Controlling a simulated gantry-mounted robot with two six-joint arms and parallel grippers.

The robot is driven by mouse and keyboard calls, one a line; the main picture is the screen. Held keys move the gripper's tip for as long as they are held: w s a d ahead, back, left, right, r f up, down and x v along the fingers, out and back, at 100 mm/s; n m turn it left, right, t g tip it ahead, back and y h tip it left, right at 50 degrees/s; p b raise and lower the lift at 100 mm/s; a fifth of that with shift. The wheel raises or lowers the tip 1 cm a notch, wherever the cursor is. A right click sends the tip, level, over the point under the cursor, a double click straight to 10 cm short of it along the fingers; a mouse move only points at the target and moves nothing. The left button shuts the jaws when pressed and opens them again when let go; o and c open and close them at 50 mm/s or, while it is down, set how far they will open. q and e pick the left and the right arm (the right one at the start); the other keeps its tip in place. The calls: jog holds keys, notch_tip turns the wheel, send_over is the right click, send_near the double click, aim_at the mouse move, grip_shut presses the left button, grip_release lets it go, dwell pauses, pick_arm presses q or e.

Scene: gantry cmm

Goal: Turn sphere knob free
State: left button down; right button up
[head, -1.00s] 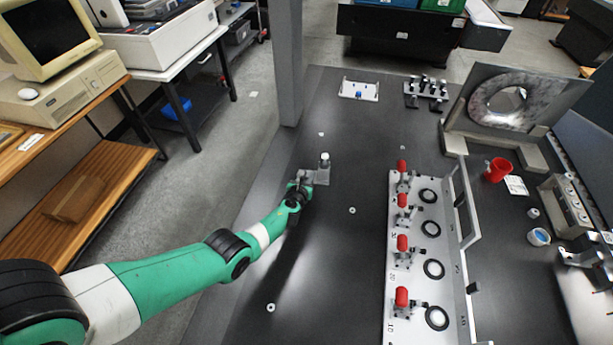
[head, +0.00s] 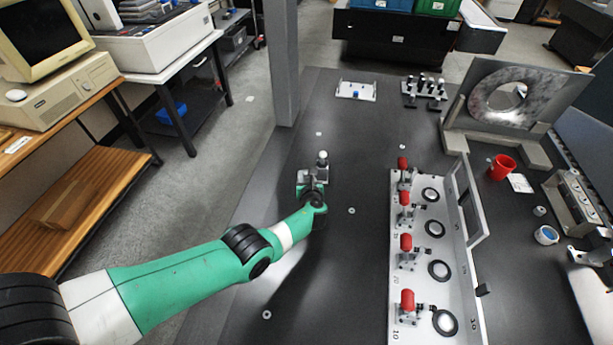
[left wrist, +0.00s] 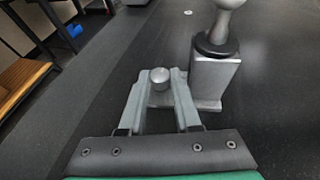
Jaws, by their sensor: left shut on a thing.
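The sphere stand (head: 322,171) is a small grey block with a pale ball on top, on the dark table. In the left wrist view the stand's block (left wrist: 214,80) stands upright at right, with a black collar and stem above it; the ball is cut off by the top edge. A small round metal knob (left wrist: 160,79) sits low beside the block. My left gripper (left wrist: 163,84) has its two fingers on either side of this knob and is shut on it. In the head view my left gripper (head: 311,182) is at the stand's near side, and the knob cannot be made out.
A long white fixture (head: 401,290) with several red-handled clamps stands to the right. A white tray (head: 356,91) and a rack of dark pegs (head: 425,90) lie farther back. A grey pillar (head: 285,70) rises at the table's left edge. The table around the stand is mostly clear.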

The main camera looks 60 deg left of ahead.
pick_arm(q)
jog(key=c, duration=0.9)
grip_release()
jog(key=shift+s, duration=0.1)
